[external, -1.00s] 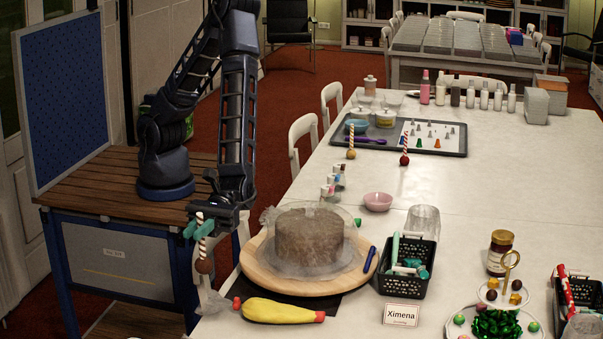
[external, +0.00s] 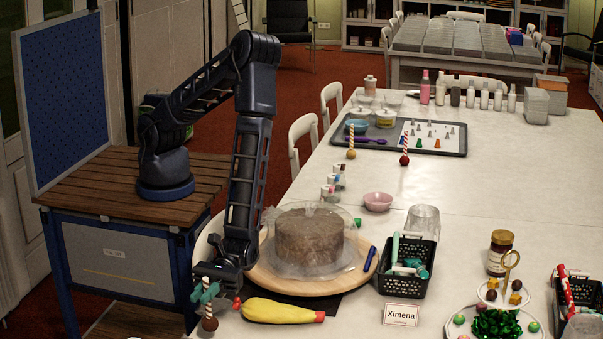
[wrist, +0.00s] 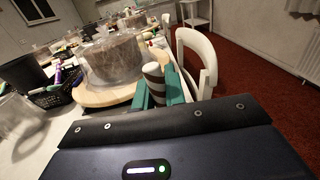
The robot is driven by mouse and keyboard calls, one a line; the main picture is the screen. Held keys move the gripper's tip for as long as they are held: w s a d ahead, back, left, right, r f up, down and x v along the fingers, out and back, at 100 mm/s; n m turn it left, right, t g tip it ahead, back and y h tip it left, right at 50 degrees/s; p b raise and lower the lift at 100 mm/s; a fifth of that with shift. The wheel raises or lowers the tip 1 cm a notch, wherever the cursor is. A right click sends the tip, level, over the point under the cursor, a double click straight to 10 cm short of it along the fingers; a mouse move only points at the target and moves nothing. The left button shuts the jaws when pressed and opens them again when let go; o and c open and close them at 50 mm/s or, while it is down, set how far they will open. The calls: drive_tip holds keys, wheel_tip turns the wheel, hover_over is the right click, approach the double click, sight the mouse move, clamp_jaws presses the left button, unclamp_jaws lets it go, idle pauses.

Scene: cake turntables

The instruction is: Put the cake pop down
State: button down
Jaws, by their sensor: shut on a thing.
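My gripper (external: 205,292) has teal fingers shut on the striped stick of a cake pop (external: 210,323). The brown ball of the cake pop is at the bottom, with the stick pointing up. It is over the near left part of the white table (external: 240,331); I cannot tell whether the ball touches the tabletop. In the wrist view the striped stick (wrist: 154,82) stands between the teal fingers and the ball is hidden. Two other cake pops, one yellow (external: 351,154) and one red (external: 404,160), stand ball down farther back.
A covered brown cake (external: 308,243) sits on a round wooden turntable (external: 270,282) right of my gripper. A yellow piping bag (external: 278,311) with red ends lies close by. A black basket (external: 404,287) and a Ximena card (external: 401,315) are farther right.

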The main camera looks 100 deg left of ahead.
sight(207, 323)
drive_tip(key=shift+f, duration=1.95)
drive_tip(key=shift+f, duration=0.1)
drive_tip(key=c, duration=1.5)
unclamp_jaws()
drive_tip(key=shift+o, duration=0.2)
drive_tip(key=shift+a, duration=0.2)
drive_tip(key=a, duration=0.7)
drive_tip(key=shift+w, duration=0.3)
